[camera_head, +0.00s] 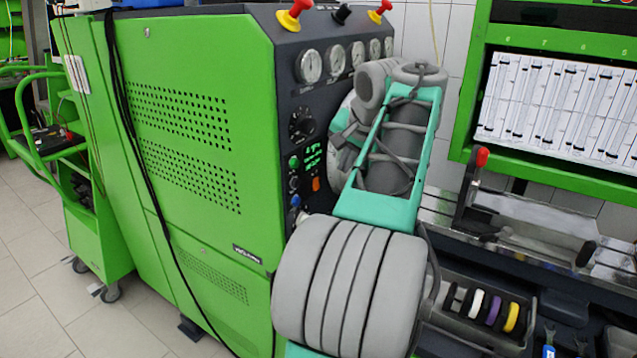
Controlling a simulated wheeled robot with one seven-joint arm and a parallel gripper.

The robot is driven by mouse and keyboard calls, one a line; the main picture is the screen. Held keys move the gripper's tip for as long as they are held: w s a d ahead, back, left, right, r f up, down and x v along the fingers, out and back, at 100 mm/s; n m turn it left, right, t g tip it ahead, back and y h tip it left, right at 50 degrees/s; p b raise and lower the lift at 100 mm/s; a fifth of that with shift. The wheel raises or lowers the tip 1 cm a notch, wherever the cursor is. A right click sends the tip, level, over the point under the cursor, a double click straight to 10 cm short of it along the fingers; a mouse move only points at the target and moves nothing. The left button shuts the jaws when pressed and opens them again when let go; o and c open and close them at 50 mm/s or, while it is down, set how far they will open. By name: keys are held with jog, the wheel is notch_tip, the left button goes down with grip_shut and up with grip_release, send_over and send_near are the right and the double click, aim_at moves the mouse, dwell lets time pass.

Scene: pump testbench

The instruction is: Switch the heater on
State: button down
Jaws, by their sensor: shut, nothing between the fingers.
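The dark control panel (290,95) is on the front of the green test bench (190,60). It carries a large black dial (302,123), a green button (294,161), a small green-lit display (313,155), an orange switch (316,184) and a blue knob (295,201). The labels are too small to read, so I cannot tell which control is the heater's or its state. My grey and teal arm stands in front of the panel's right part, with its far end close to the panel. My gripper's fingers are hidden behind the arm, and so is whatever they may touch.
Several round gauges (309,65) and red-yellow knobs (294,13) top the panel. A red-handled lever (482,157) stands on the bench at right, above a tray (476,332) with coloured rings. A green trolley (100,235) is at left. Tiled floor (35,290) is clear.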

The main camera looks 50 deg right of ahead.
aim_at(316, 184)
jog(key=w+d+f+b, duration=0.1)
jog(key=w+f, duration=0.2)
jog(key=w+f+b, duration=0.1)
jog(key=w+f, duration=0.1)
jog(key=f, duration=0.1)
jog(key=w+d+f+b, duration=0.1)
jog(key=w+f, duration=0.2)
jog(key=shift+w+d, duration=0.3)
jog(key=shift+w, duration=0.05)
jog(key=shift+f, duration=0.1)
